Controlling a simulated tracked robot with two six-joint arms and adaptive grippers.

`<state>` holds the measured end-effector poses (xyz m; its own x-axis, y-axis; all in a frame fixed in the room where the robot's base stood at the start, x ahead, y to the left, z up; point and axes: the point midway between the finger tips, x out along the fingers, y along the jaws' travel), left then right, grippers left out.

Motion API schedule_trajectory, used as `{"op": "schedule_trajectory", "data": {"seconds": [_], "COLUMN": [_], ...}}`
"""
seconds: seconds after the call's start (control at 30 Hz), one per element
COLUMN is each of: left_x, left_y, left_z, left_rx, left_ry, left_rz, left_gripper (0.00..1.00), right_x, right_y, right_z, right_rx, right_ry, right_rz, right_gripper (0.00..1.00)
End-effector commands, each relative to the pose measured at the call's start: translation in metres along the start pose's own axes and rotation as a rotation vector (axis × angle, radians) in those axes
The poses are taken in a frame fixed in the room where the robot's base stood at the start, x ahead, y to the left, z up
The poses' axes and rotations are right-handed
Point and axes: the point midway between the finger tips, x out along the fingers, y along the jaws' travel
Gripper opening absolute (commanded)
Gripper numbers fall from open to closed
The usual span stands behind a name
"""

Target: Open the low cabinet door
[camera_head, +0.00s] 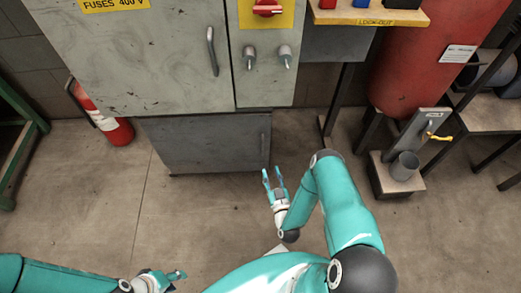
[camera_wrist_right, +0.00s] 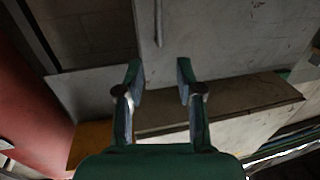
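The low cabinet door (camera_head: 205,147) is a grey panel under the larger grey cabinet, and it looks shut. Its slim vertical handle (camera_head: 263,143) is near the door's right edge. My right gripper (camera_head: 273,176) is open and empty, just below and in front of the handle, apart from it. In the right wrist view its two fingers (camera_wrist_right: 158,75) are spread, with nothing between them. A vertical bar handle (camera_wrist_right: 158,22) on a grey panel shows beyond the fingertips. My left gripper (camera_head: 178,281) is low at the bottom edge, partly cut off, far from the door.
The upper cabinet (camera_head: 140,55) overhangs the low door and has its own handle (camera_head: 212,50). A fire extinguisher (camera_head: 103,115) stands left. Floor before the door is clear.

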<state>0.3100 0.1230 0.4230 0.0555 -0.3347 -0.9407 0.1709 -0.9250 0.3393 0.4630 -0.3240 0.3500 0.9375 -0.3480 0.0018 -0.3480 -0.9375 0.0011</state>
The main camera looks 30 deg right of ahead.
Motion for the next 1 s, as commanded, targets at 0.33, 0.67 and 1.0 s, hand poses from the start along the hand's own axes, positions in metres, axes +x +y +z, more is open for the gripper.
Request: {"op": "schedule_trajectory", "data": {"seconds": [0.33, 0.67, 1.0], "left_x": [0.04, 0.053, 0.056], "left_y": [-0.015, -0.019, -0.02], "left_z": [0.0, 0.0, 0.0], "left_rx": [0.0, 0.0, 0.0], "left_ry": [0.0, 0.0, 0.0], "left_rz": [0.0, 0.0, 0.0], "left_gripper": [0.4, 0.4, 0.4], "right_x": [0.059, 0.12, 0.139], "right_y": [0.0, -0.001, -0.001], "right_z": [0.001, 0.002, 0.001], "right_rx": [-0.001, 0.001, 0.001], "right_ry": [0.005, 0.001, -0.002], "right_rz": [-0.001, -0.001, 0.0], "right_gripper": [0.37, 0.37, 0.37]}}
